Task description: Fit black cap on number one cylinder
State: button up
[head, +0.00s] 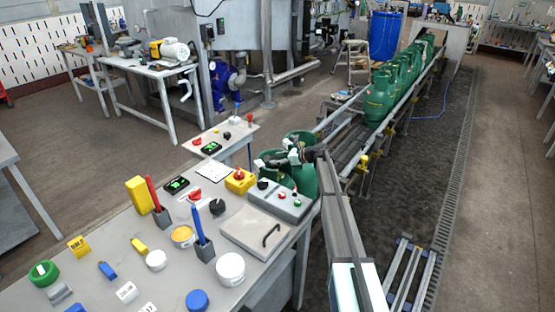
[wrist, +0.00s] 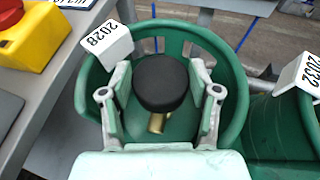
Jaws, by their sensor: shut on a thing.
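A green gas cylinder with a white tag reading 2028 (wrist: 106,41) fills the middle of the wrist view, its collar ring (wrist: 240,100) open at the top. The black cap (wrist: 162,84) is between the fingers of my gripper (wrist: 161,76), inside the collar. A brass valve (wrist: 156,123) shows just below the cap; I cannot tell whether the cap is seated on it. In the head view my gripper (head: 283,159) is over the nearest green cylinders (head: 304,176) at the conveyor's near end; the cap cannot be made out there. No cylinder number one is readable.
A second cylinder with tag 2032 (wrist: 309,72) stands close on the right. A grey control box (head: 281,200) and a yellow emergency-stop box (head: 240,181) are on the bench beside the cylinders. More green cylinders (head: 380,100) line the conveyor behind.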

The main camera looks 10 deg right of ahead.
jog(key=shift+f, duration=1.1)
jog(key=o, duration=1)
jog(key=shift+r, duration=0.1)
notch_tip(320, 180, up, 10)
jog(key=shift+f, duration=0.1)
